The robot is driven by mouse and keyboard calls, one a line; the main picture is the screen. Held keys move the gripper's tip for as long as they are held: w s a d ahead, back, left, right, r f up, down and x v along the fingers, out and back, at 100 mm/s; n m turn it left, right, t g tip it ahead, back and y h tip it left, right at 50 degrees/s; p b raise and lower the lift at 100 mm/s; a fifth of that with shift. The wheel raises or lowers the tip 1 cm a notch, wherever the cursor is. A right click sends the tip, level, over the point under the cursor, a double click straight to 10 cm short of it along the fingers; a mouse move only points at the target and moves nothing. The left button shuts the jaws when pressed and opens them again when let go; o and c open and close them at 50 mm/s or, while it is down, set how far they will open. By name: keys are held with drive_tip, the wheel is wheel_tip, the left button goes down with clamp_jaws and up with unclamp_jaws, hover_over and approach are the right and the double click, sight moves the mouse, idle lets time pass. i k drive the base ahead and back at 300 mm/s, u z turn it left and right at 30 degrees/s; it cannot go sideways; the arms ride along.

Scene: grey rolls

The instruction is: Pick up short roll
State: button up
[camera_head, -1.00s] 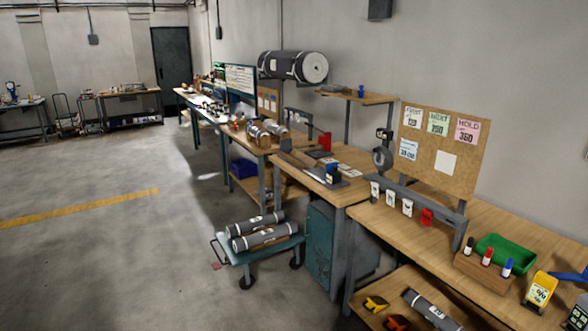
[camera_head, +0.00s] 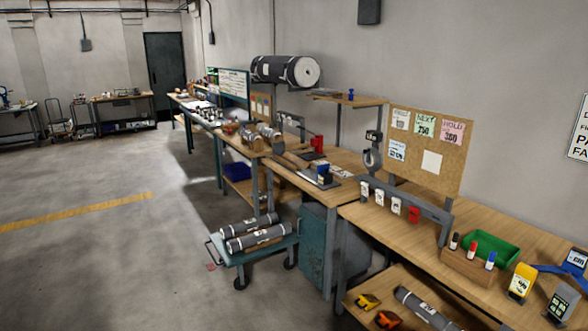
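Several grey rolls show in the head view, and I cannot tell for sure which is the short one. Two dark grey rolls, a rear one (camera_head: 249,226) and a front one (camera_head: 259,238), lie side by side on a low teal cart (camera_head: 228,259). Another grey roll (camera_head: 424,309) with a pale label lies on the lower shelf at the bottom right, partly cut off by the frame. A large thick roll (camera_head: 285,71) rests up high near the wall. My gripper is not in view.
A long wooden bench (camera_head: 480,226) runs along the right wall. On it are a green tray (camera_head: 491,247), a yellow device (camera_head: 522,281) and a corkboard (camera_head: 425,150). Orange tools (camera_head: 388,319) lie on the lower shelf. The concrete floor (camera_head: 110,262) on the left is clear.

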sight(233, 230)
drive_tip(key=z, duration=0.1)
drive_tip(key=i, duration=0.95)
drive_tip(key=u, duration=0.05)
